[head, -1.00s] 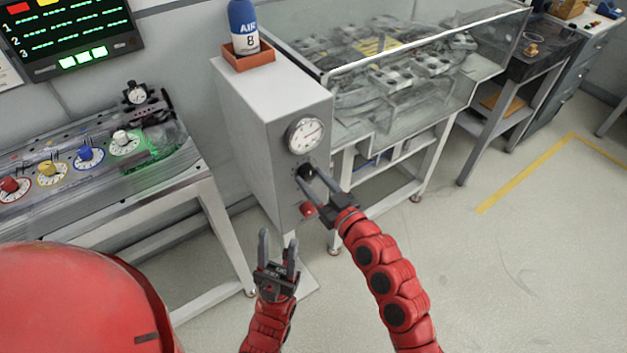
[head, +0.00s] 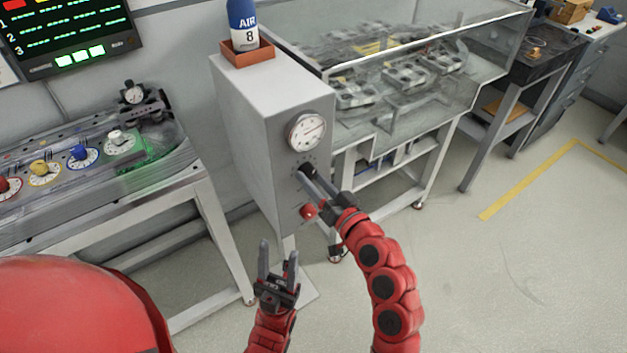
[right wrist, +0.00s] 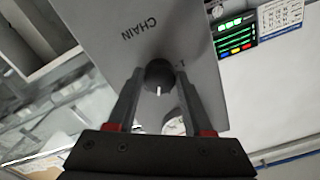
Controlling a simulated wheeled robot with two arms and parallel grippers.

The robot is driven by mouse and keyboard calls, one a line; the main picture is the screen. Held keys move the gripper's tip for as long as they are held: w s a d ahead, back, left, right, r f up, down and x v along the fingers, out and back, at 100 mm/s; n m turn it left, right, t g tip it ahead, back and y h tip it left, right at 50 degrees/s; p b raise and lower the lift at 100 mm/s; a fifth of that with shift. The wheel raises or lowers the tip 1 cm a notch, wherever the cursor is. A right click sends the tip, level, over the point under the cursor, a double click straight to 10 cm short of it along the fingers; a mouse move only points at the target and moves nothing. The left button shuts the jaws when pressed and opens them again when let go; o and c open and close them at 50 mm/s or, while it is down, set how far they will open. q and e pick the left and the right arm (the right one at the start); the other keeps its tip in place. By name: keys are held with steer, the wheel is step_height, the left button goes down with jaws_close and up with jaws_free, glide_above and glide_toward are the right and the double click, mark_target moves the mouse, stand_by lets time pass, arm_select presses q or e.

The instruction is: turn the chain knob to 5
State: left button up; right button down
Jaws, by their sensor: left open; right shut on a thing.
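The chain knob (head: 307,171) is a small black knob on the front of the grey cabinet (head: 262,150), below a round gauge (head: 307,132). My right gripper (head: 309,174) is shut on it, one finger on each side. In the right wrist view the knob (right wrist: 157,72) sits between the two fingers, with a white pointer line towards the bottom of the picture. The word CHAIN and a figure 1 show on the panel; other scale figures are hidden or too small to read. My left gripper (head: 278,250) is open and empty, low in front of the cabinet.
A red knob (head: 308,212) sits just below on the same cabinet. An AIR bottle (head: 243,25) stands in an orange tray on top. A glass-cased table (head: 420,95) is to the right, a console with coloured dials (head: 80,155) to the left. Floor at right is clear.

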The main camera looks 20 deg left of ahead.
stand_by(0.4)
steer(key=shift+c, duration=1.5)
jaws_free()
steer(key=p+v, duration=0.1)
steer(key=v, duration=1.6)
steer(key=shift+d, duration=0.2)
steer(key=shift+s, duration=0.1)
